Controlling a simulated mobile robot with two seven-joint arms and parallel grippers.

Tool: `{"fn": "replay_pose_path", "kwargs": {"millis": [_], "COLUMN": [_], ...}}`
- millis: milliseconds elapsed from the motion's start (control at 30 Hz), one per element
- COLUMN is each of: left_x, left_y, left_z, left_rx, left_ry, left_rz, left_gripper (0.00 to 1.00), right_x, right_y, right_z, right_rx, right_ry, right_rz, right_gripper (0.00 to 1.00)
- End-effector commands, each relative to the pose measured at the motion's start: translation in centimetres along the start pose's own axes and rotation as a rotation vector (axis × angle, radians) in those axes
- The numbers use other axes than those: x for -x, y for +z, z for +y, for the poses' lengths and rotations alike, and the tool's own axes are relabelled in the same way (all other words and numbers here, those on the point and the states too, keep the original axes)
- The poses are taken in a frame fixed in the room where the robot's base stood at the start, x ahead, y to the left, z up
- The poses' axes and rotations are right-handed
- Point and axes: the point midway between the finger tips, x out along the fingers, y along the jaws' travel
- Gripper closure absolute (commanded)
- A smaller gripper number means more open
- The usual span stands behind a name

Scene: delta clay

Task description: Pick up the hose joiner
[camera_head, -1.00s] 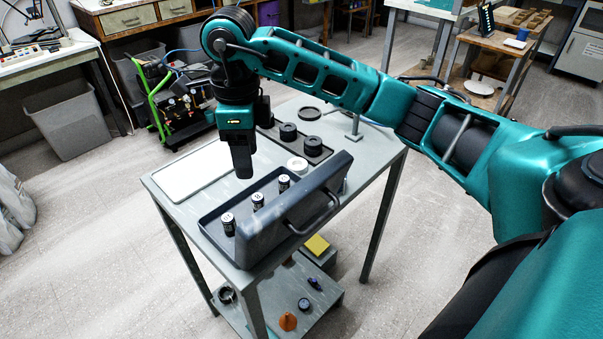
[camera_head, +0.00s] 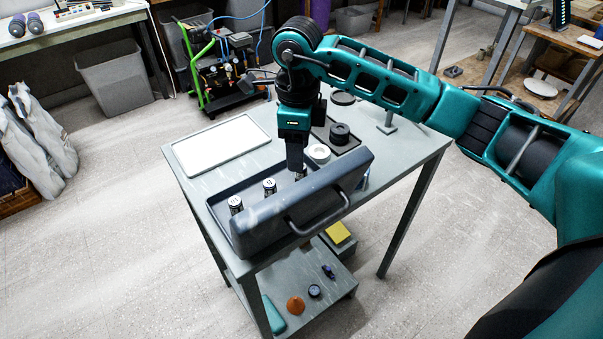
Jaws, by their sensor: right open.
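I cannot tell for sure which item is the hose joiner. Small dark cylinders with pale, marked tops stand in a row in the dark open tray (camera_head: 222,226): a left one (camera_head: 236,205), a middle one (camera_head: 270,187) and a right one (camera_head: 300,174). My right gripper (camera_head: 296,168) points down over the tray's far right part, in front of or just above the right cylinder, which it partly hides. It is open, with nothing seen held. Whether it touches that cylinder is unclear. My left gripper is out of view.
The tray's raised lid with a handle (camera_head: 318,214) stands along its near side. On the grey table are a white board (camera_head: 221,144), a white ring (camera_head: 319,152) and dark round pieces (camera_head: 340,134).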

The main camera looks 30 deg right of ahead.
Motion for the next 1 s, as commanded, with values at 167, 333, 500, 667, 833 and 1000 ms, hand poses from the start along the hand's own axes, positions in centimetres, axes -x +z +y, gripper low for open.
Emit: {"fn": "replay_pose_path", "kwargs": {"millis": [167,333,500,667,833,1000], "left_x": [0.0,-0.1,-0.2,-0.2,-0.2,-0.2], "left_y": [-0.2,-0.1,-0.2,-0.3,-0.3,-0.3], "left_z": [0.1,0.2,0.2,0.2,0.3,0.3], "left_rx": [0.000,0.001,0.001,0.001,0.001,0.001], "left_ry": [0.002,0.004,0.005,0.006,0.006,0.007], "left_rz": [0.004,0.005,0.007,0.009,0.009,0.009], "left_gripper": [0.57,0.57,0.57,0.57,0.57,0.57], "right_x": [-1.4,-3.7,-5.9,-6.5,-6.5,-6.4], "right_y": [0.0,-0.3,-0.4,-0.4,-0.4,-0.4], "right_z": [0.0,-0.1,-0.2,-0.3,-0.3,-0.3], "right_rx": [0.000,-0.001,0.001,0.001,0.001,0.001], "right_ry": [0.000,0.003,0.002,0.000,-0.001,-0.001], "right_rz": [0.001,0.003,0.001,0.000,0.000,0.000], "right_gripper": [0.44,0.44,0.44,0.44,0.45,0.61]}}
